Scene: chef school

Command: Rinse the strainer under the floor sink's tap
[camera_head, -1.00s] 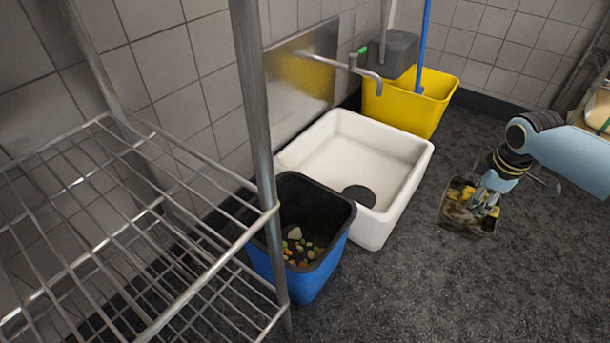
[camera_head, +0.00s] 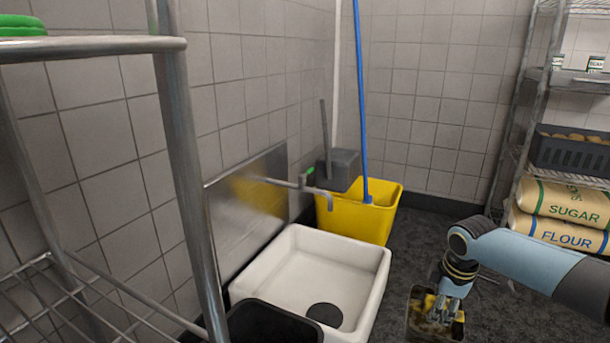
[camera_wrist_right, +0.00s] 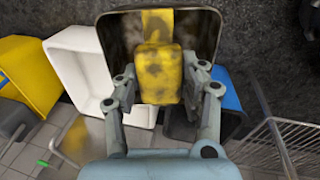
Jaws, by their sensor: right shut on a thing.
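The strainer (camera_head: 433,328) is a square, basket-like piece with brown dirt inside and a smudged yellow part. In the right wrist view its dark rim (camera_wrist_right: 207,30) and yellow grip (camera_wrist_right: 159,78) show clearly. My right gripper (camera_head: 446,298) is shut on the yellow part and holds the strainer to the right of the white floor sink (camera_head: 290,270), outside its rim. The sink has a dark round drain (camera_head: 325,315). The metal tap (camera_head: 318,192), with a green-marked handle, sticks out from the wall over the sink's far side; no water shows. My left gripper is out of view.
A yellow mop bucket (camera_head: 375,215) stands behind the sink. A black-lined bin (camera_head: 272,325) stands close in front of it. A wire rack (camera_head: 185,150) rises at the left. Sugar and flour sacks (camera_head: 560,215) lie on a shelf at the right.

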